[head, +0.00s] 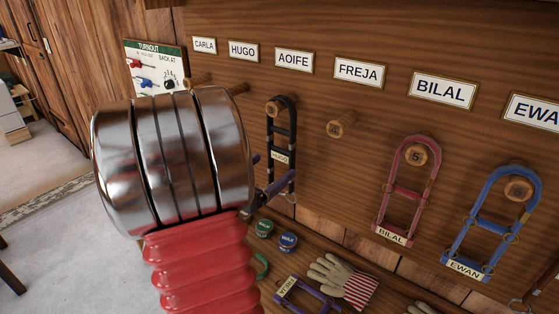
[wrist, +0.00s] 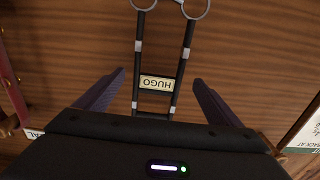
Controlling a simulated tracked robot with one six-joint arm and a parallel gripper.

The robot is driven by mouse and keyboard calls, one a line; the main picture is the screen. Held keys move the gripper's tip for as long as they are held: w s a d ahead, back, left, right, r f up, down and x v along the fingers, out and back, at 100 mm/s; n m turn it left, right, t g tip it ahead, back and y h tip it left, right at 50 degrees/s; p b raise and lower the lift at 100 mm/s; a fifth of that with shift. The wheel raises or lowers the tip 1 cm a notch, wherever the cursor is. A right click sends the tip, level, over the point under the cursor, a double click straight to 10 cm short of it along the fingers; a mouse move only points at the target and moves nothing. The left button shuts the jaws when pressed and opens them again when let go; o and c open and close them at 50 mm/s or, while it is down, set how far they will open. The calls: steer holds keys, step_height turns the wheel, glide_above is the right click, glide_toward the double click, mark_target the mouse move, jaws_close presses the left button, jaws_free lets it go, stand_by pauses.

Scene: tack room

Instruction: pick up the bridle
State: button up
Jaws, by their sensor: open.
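A black bridle tagged HUGO (head: 292,132) hangs on a wooden peg below the AOIFE name plate. It also shows upside down in the wrist view (wrist: 186,55), its tag between my fingers. My gripper (head: 276,170) is open in front of this bridle; the wrist view shows both fingers (wrist: 160,77) apart, one on each side of it. A red bridle tagged BILAL (head: 383,205) hangs on peg 5. A blue bridle tagged EWAN (head: 497,227) hangs farther right. A purple bridle tagged FREJA (head: 319,300) lies below the board.
Peg 4 (head: 341,125) is bare. A turnout board (head: 155,68) is at left. My arm hides part of the wall.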

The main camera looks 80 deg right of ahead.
mark_target(281, 153)
steer(key=shift+x, duration=2.6)
steer(key=shift+c, duration=0.4)
steer(key=shift+r, duration=0.1)
steer(key=c, duration=1.5)
